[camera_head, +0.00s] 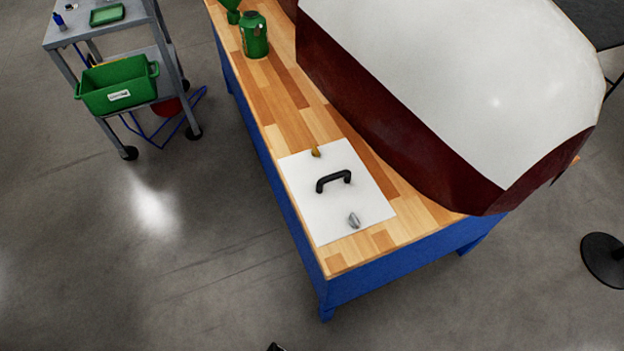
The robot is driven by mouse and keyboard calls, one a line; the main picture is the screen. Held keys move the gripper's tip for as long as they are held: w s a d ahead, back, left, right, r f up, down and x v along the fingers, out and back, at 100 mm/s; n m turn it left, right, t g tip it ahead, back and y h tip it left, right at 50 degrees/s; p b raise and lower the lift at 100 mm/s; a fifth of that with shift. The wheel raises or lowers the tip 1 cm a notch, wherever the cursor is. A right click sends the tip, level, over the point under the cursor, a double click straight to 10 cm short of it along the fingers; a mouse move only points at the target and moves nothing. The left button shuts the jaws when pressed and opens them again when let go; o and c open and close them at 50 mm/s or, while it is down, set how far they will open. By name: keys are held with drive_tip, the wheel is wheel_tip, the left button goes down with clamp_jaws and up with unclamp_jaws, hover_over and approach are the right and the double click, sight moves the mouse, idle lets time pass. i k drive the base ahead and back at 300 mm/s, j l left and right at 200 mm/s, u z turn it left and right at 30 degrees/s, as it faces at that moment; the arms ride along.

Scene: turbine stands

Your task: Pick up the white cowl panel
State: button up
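The white cowl panel (303,199) lies flat near the front end of a wooden-topped workbench (335,262). A black arched handle (334,180) stands on the middle of the panel. A brass-coloured latch (315,152) sits at its far edge and a silver latch (354,220) near its near edge. Nothing touches the handle. My gripper cannot be made out in the head view. Only a small dark sliver shows at the bottom edge, and I cannot tell what it is.
A large white and dark red housing (440,75) stands on the bench close to the panel's right. A green canister (253,35) is farther back. A grey cart (171,75) with a green bin (117,86) stands left. Floor in front is clear; a black round base (607,260) stands right.

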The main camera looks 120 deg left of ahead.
sight(326, 188)
drive_tip(key=u, duration=3.9)
drive_tip(key=k+l+z, duration=0.2)
drive_tip(key=k, duration=0.45)
drive_tip(key=j+z, duration=0.15)
drive_tip(key=z, duration=1.35)
drive_tip(key=j+z, duration=0.35)
drive_tip(key=j, duration=3.7)
